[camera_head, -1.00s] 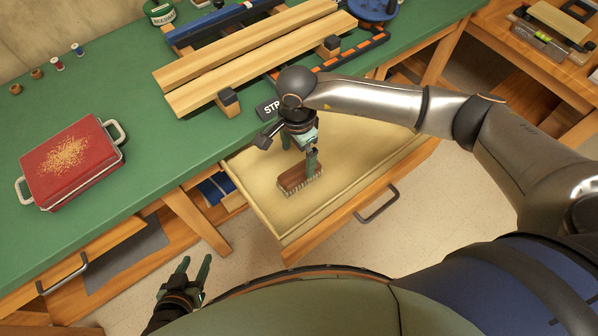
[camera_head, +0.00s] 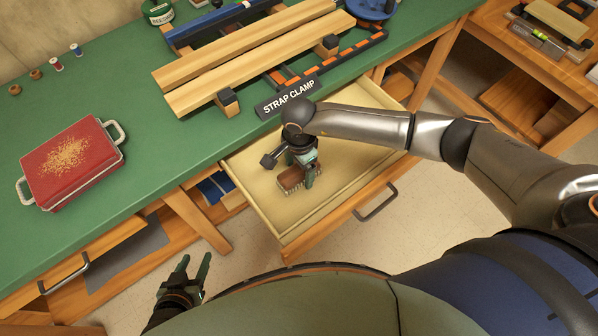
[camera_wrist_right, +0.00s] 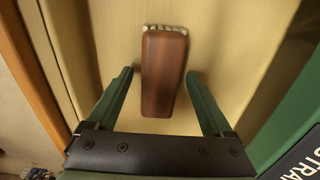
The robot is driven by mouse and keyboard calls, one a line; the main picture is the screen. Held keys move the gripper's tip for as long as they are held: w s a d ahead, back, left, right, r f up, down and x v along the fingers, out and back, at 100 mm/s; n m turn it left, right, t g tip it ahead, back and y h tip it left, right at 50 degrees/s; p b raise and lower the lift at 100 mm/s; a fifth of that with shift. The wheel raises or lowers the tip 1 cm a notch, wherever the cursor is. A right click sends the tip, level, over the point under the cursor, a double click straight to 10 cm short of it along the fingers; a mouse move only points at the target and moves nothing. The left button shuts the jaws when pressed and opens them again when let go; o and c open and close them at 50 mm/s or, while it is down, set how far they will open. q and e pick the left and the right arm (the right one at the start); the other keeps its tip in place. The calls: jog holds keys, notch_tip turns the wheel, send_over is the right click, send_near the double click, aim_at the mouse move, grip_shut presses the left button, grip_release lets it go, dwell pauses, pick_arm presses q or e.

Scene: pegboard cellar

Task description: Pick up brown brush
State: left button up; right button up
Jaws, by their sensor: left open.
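The brown brush (camera_head: 289,178) lies in the open drawer (camera_head: 340,205), bristles down. In the right wrist view, its brown wooden back (camera_wrist_right: 163,75) lies lengthwise between the two green fingers, with pale bristles showing at its far end. My right gripper (camera_head: 310,174) is over the drawer at the brush and partly covers it in the head view. In its wrist view the right gripper (camera_wrist_right: 159,80) is open, with a gap on each side of the brush. My left gripper (camera_head: 194,268) is open and empty, low in front of the bench.
The drawer has raised walls and a front handle (camera_head: 376,202). Above it on the green bench (camera_head: 180,165) are a strap clamp label (camera_head: 289,97) and clamped wooden boards (camera_head: 255,60). A red case (camera_head: 72,160) sits at left. The rest of the drawer floor looks clear.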

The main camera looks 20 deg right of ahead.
jog(key=c, duration=1.3)
jog(key=shift+r, duration=0.15)
jog(key=shift+r, duration=0.6)
jog(key=s+r, duration=0.3)
jog(key=s, duration=0.1)
jog(key=s+r, duration=0.4)
jog(key=s, duration=0.1)
jog(key=s+r, duration=0.4)
jog(key=s, duration=0.1)
jog(key=shift+a+r+b, duration=0.1)
jog(key=shift+r+b, duration=0.15)
jog(key=shift+b, duration=0.15)
jog(key=o, duration=0.9)
jog(key=c, duration=0.6)
